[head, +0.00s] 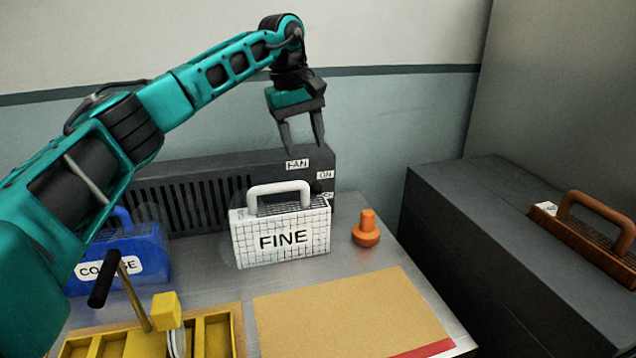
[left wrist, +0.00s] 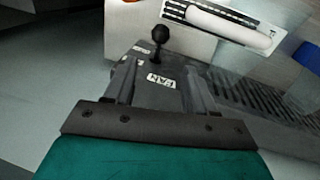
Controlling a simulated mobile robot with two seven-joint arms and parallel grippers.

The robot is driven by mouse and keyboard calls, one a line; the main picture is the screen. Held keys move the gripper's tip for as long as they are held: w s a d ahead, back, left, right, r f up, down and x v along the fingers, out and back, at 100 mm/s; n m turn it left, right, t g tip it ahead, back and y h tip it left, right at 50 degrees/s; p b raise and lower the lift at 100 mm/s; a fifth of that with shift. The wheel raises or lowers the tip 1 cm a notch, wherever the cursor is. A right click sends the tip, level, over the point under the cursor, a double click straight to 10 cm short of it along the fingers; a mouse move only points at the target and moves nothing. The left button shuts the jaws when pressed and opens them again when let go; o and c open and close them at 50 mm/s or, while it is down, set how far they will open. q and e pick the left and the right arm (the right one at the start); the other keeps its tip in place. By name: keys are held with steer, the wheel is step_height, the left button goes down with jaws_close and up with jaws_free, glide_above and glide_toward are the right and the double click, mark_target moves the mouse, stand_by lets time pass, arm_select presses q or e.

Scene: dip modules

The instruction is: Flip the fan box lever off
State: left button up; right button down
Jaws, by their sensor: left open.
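The fan box (head: 190,198) is a long dark grey box with slatted vents, standing against the back wall. It has a FAN label (head: 297,164) and an ON label (head: 325,175) at its right end; a lower label is partly hidden by the white box's handle. Its lever (left wrist: 160,38), with a black ball knob, shows in the left wrist view beyond the FAN label; I cannot make it out in the head view. My left gripper (head: 304,148) is open and empty, fingers pointing down over the box's right end, apart from the lever. My right gripper is out of view.
A white FINE box (head: 283,240) stands before the fan box. A blue COARSE box (head: 150,250) is left, partly behind my arm. An orange knobbed piece (head: 366,232), a tan board (head: 340,310) and a yellow tray (head: 217,335) are nearby. A brown-handled module (head: 590,240) sits right.

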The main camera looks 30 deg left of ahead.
mark_target(313, 186)
arm_select(q)
steer(key=f, duration=0.3)
steer(key=w+d+f, duration=0.1)
steer(key=f, duration=0.7)
steer(key=shift+w+d+b, duration=0.15)
steer(key=shift+w+b, duration=0.15)
steer(key=shift+b, duration=0.1)
steer(key=shift+c, duration=0.3)
jaws_close()
